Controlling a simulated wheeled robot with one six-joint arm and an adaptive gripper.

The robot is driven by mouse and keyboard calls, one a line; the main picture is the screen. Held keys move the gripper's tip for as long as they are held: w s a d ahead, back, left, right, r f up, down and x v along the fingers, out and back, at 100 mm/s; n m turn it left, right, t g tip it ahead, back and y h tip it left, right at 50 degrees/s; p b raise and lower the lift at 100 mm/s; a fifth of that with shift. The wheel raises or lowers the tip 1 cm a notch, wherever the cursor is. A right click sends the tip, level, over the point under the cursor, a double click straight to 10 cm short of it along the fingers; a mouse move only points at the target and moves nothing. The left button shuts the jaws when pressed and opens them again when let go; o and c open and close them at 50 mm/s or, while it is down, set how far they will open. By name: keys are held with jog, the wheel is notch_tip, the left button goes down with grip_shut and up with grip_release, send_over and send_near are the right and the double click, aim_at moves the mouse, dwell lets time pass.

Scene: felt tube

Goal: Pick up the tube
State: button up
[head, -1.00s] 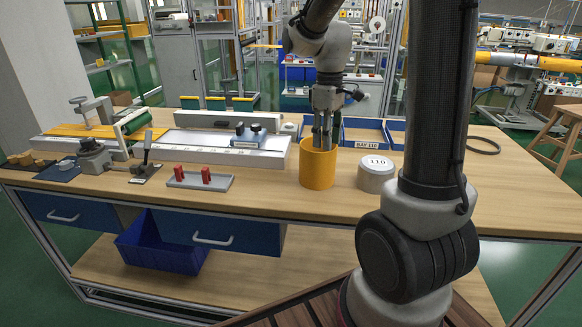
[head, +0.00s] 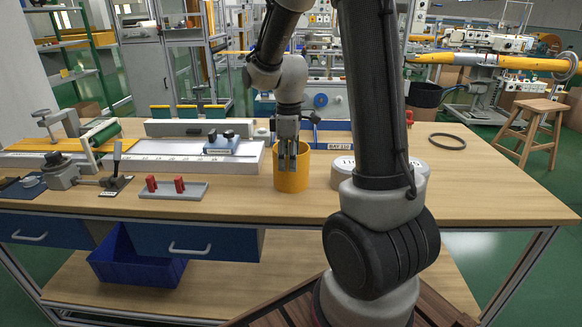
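The tube is a short orange-yellow cylinder (head: 303,176), standing upright on the wooden workbench (head: 240,205) near its front. My gripper (head: 287,169) points down at the tube. Its two dark fingers are a small way apart, with yellow showing between them. The fingertips overlap the tube's near wall below the rim. I cannot tell whether a finger touches the wall.
A whitish round piece (head: 343,175) stands right of the tube, partly hidden by my arm. Left are a tray with red pegs (head: 173,189), a long white fixture (head: 190,158) and a clamp device (head: 62,172). A dark ring (head: 447,141) lies back right.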

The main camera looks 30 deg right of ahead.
grip_shut()
dwell(0.3)
notch_tip(320, 180, up, 13)
jog(key=shift+f, duration=0.15)
dwell(0.6)
